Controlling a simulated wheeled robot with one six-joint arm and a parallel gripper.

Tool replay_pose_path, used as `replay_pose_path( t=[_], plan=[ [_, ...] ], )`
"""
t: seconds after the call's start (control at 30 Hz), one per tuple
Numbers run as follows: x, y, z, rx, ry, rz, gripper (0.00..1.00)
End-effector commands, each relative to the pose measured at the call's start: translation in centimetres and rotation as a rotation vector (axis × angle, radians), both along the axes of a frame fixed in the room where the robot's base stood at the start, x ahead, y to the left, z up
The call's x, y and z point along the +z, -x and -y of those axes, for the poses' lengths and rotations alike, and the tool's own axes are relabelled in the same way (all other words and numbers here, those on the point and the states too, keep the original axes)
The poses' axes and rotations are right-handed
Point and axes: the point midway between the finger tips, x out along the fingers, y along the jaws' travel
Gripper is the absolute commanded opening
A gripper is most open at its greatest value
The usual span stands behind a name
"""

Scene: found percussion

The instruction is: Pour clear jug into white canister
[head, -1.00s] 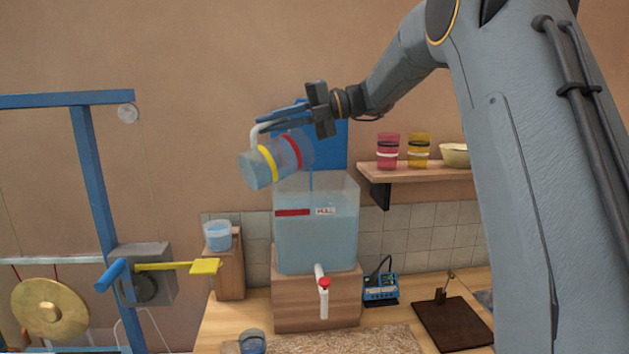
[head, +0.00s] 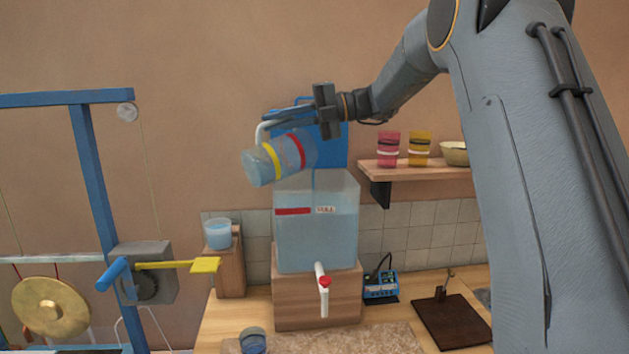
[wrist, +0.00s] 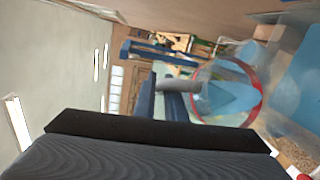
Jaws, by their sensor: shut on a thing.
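The clear jug (head: 284,156) has a yellow band, a red band and a white handle (head: 261,132). My gripper (head: 272,119) is shut on that handle and holds the jug above the tank, lying nearly sideways. Its red-banded end points right, and a thin blue stream falls from there. In the wrist view the jug's red-rimmed mouth (wrist: 226,92) shows blue liquid inside. Below, a translucent tank (head: 315,225) with a red mark, a small label and a white tap holds pale blue liquid. I see no plainly white canister; this tank is under the stream.
A wooden block (head: 318,298) supports the tank. A small tub (head: 218,235) is at left and a cup (head: 252,341) in front. A shelf (head: 420,174) holds cups and a bowl. A blue frame (head: 90,170) with a gong stands left.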

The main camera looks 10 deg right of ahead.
Motion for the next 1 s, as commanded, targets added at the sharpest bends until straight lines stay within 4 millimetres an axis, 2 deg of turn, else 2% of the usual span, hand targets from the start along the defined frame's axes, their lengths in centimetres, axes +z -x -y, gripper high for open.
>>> replay_pose_path(
  t=[1.0],
  plan=[
    [0.35, -0.36, 1.02, 0.002, -0.069, -0.037, 0.0]
  ],
)
